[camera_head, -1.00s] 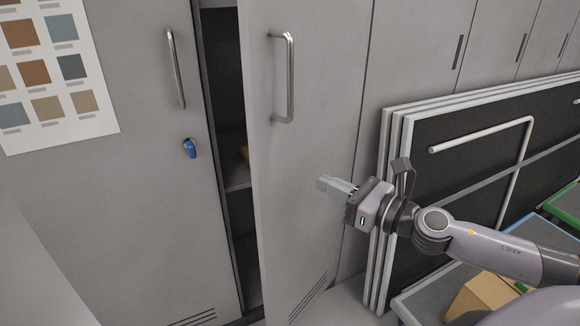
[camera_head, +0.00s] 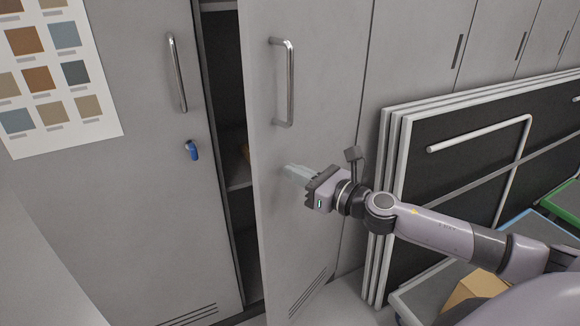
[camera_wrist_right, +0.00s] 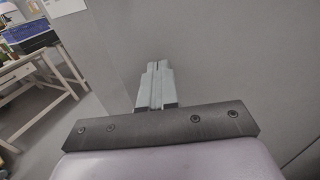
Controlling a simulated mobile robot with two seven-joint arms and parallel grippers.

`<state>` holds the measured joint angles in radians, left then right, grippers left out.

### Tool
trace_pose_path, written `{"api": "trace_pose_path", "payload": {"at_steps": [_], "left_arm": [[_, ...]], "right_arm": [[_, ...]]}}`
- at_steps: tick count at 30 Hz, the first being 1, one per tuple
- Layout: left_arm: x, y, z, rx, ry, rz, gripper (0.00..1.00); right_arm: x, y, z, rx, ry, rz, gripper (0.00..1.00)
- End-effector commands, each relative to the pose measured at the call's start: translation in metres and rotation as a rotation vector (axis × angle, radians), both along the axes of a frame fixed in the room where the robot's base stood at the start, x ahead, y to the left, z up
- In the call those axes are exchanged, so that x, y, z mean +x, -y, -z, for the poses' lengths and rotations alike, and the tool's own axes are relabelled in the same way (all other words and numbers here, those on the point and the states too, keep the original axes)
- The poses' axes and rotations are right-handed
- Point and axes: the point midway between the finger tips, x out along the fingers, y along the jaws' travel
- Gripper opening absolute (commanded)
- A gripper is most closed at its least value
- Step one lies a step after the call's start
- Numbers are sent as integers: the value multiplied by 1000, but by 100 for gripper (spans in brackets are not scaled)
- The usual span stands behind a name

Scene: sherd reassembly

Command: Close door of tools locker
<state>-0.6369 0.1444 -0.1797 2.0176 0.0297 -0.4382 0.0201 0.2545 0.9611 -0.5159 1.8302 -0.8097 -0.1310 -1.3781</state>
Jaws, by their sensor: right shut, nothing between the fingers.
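The tools locker's grey right door (camera_head: 325,75) stands partly open in the head view, with a dark gap and shelves (camera_head: 238,170) showing along its left edge. It has a metal bar handle (camera_head: 290,82). My right gripper (camera_head: 288,170) is shut and empty, its fingertips at or very near the door face below the handle; I cannot tell if they touch. In the right wrist view the shut fingers (camera_wrist_right: 156,82) point toward the grey door surface (camera_wrist_right: 215,60). My left gripper is not in view.
The left locker door (camera_head: 150,220) is shut, with a handle and a blue key (camera_head: 192,150). Framed black panels (camera_head: 420,170) lean to the right, beside my arm. A cardboard box (camera_head: 478,290) sits at lower right. A colour chart (camera_head: 50,75) hangs at left.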

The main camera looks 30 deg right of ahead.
Motion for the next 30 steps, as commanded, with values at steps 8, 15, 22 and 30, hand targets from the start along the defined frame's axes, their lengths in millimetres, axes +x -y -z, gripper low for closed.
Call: {"api": "trace_pose_path", "payload": {"at_steps": [8, 15, 22, 30], "left_arm": [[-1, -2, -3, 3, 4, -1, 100], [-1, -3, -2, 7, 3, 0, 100], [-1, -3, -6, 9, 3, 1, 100], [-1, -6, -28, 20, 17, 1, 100]], "right_arm": [[16, -6, 0, 1, 1, 0, 0], [17, -7, 1, 0, -1, 0, 0], [19, -7, -1, 2, 0, 8, 0], [53, -21, -5, 7, 1, 101, 0]]}}
